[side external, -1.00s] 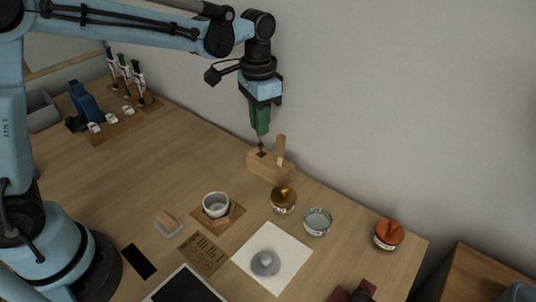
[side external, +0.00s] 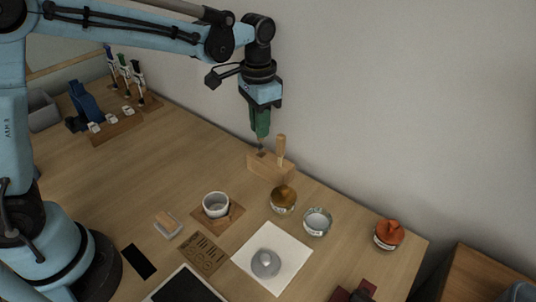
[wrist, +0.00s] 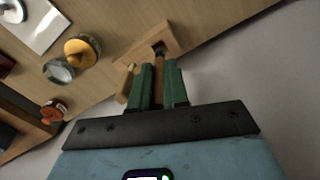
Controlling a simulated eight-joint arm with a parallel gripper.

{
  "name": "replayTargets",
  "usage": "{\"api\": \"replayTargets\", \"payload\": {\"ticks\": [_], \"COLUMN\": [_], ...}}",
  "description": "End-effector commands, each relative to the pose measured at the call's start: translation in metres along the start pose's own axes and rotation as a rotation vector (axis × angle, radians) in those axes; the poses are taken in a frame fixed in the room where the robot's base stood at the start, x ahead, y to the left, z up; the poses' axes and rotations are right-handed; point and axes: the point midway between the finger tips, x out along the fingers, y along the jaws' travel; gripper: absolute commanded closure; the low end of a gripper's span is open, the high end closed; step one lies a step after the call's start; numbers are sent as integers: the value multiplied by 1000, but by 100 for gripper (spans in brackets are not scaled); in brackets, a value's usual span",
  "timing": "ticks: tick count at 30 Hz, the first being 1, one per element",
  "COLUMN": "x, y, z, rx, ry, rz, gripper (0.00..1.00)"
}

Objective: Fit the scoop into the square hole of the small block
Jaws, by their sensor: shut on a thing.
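The small wooden block (side external: 268,169) stands near the wall edge of the table; it also shows in the wrist view (wrist: 136,53). Its dark square hole (wrist: 158,46) is at one end. My gripper (side external: 260,137) is above that end, its green fingers (wrist: 160,72) shut on the scoop (wrist: 159,61), a slim brownish piece mostly hidden between them. The scoop's lower end (side external: 261,150) points down at the hole. I cannot tell whether it is inside the hole or just above it.
A light wooden handle (side external: 281,148) stands upright at the block, close beside my gripper. A gold-topped jar (side external: 284,201), a glass jar (side external: 317,221) and a cup (side external: 216,205) stand in front. An orange-topped jar (side external: 388,235) is at right.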

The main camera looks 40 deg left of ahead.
Motion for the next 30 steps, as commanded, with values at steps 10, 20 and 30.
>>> {"api": "replayTargets", "payload": {"ticks": [10,20,30], "x": [1,3,10], "y": [0,0,0], "z": [0,0,0], "rx": [0,0,0], "ry": [0,0,0], "rz": [0,0,0], "gripper": [100,100,100]}}
